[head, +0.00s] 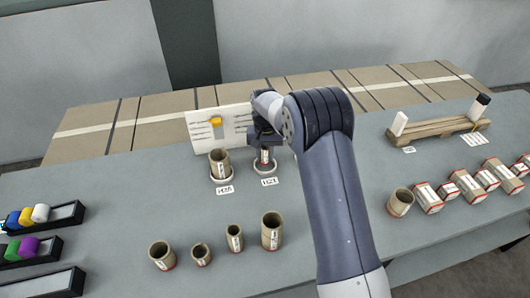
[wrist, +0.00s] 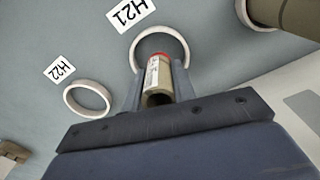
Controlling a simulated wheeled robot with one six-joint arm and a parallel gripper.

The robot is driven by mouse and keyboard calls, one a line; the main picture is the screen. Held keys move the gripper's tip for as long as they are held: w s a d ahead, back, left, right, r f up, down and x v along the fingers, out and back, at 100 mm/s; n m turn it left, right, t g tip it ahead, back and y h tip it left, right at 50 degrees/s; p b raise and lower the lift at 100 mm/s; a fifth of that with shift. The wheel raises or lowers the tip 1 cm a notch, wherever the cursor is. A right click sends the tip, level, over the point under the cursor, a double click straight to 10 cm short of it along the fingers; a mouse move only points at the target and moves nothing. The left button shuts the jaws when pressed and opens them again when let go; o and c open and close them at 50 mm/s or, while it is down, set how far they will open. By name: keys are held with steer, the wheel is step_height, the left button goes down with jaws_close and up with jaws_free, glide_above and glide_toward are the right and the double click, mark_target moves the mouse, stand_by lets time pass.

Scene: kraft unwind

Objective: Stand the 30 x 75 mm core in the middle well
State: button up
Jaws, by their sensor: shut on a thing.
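My gripper (wrist: 155,88) is shut on a small brown cardboard core (wrist: 155,78) with a white label and a red band at its far end. In the head view the gripper (head: 265,146) and the held core (head: 265,154) are over the middle well, a white ring (head: 262,172) by the label H21. In the wrist view the core's red end lies within the outline of this ring (wrist: 184,46). I cannot tell whether it touches the bottom. The core looks about upright in the head view.
A wider core (head: 219,163) stands in the left well by H20. The H22 ring (wrist: 87,98) is empty. Several loose cores (head: 272,231) stand in front. A white board (head: 205,127) is behind the wells.

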steer(key=shift+f, duration=0.1)
steer(key=shift+f+b, duration=0.65)
steer(key=shift+f, duration=0.25)
steer(key=shift+f, duration=0.25)
steer(key=o, duration=1)
steer(key=shift+o, duration=0.2)
step_height(320, 180, up, 11)
steer(key=shift+f+b, duration=0.1)
steer(key=shift+b, duration=0.8)
step_height(320, 180, down, 10)
steer(key=shift+f+p, duration=0.15)
steer(key=shift+p, duration=0.85)
steer(key=shift+r, duration=0.35)
